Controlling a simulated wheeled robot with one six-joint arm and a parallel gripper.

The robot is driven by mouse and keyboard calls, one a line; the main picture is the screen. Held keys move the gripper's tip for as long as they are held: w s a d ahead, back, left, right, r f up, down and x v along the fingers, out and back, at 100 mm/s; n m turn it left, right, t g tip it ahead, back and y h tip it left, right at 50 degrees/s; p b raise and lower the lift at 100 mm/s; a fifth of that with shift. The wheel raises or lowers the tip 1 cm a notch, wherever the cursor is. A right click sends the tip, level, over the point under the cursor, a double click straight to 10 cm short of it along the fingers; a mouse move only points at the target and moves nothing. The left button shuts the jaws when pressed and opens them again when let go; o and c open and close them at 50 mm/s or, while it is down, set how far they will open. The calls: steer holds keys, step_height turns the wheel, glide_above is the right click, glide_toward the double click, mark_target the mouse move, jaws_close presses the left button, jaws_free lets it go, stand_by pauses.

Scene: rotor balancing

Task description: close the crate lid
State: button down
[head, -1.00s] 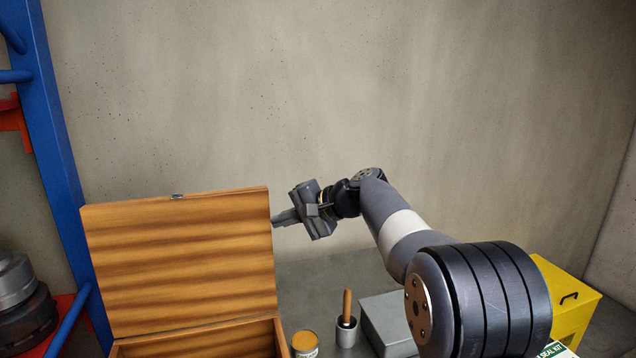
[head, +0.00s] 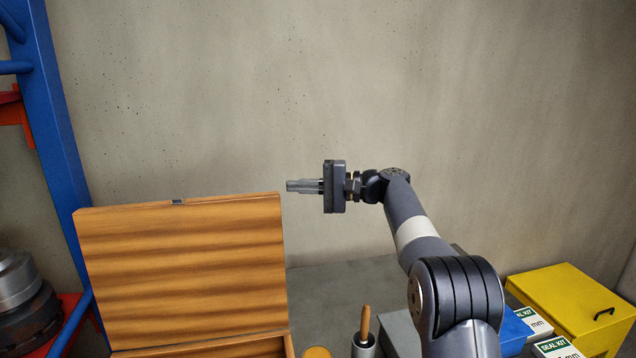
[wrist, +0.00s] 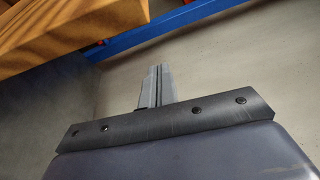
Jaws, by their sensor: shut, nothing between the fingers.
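The wooden crate (head: 225,349) stands at the lower left of the head view, cut off by the bottom edge. Its lid (head: 185,270) stands open and upright, with a small metal latch (head: 178,201) on its top edge. My gripper (head: 289,186) is shut and empty, just right of the lid's upper right corner and slightly above it, pointing left. It looks apart from the lid. In the wrist view my shut fingers (wrist: 157,85) point up toward the blue frame, and the lid (wrist: 70,30) shows at the upper left.
An orange-topped can (head: 317,352) and a grey cup with a wooden handle (head: 365,325) stand right of the crate. Seal kit boxes (head: 555,347) and a yellow case (head: 570,300) are at the right. A blue rack (head: 52,130) stands left. The wall (head: 400,80) is behind.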

steer(key=shift+s+a+r+p, duration=0.1)
steer(key=shift+s+a+p, duration=0.1)
steer(key=shift+s+a, duration=0.35)
steer(key=shift+s+a+f+p, duration=0.15)
steer(key=shift+s+a, duration=0.1)
steer(key=shift+s, duration=0.45)
steer(key=shift+s+a+r+p, duration=0.2)
steer(key=shift+s+a, duration=0.2)
steer(key=shift+s, duration=0.25)
